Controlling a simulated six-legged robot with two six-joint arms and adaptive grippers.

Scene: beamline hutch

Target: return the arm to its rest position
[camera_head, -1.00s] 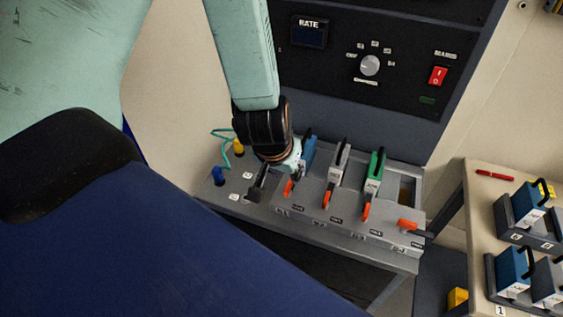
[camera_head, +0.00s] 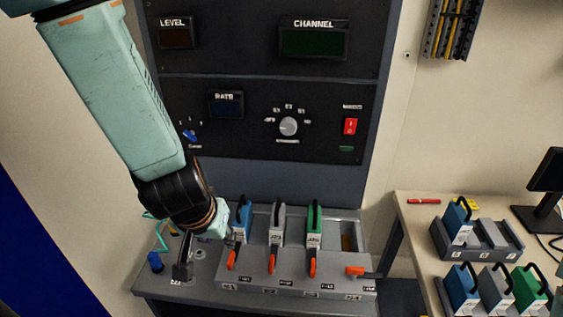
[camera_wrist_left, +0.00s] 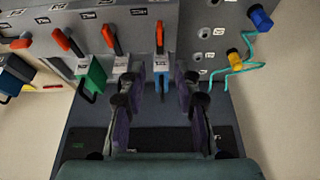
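My left gripper (camera_head: 208,254) is over the left part of the grey console (camera_head: 200,295), in front of and left of the blue module (camera_head: 240,222). In the left wrist view its two dark fingers (camera_wrist_left: 158,95) are spread apart. The blue module shows beyond the gap between them, with space on both sides, so the gripper looks open and empty. A grey module (camera_head: 277,226) and a green module (camera_head: 314,226) stand upright in the console beside the blue one. My right gripper is in no view.
Orange-tipped levers (camera_head: 271,262) line the console front; the rightmost (camera_head: 355,271) points sideways. A blue plug (camera_head: 155,262) stands at left. The panel (camera_head: 230,140) rises behind. A side table (camera_head: 415,225) at right holds racks of modules and a red pen (camera_head: 424,201).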

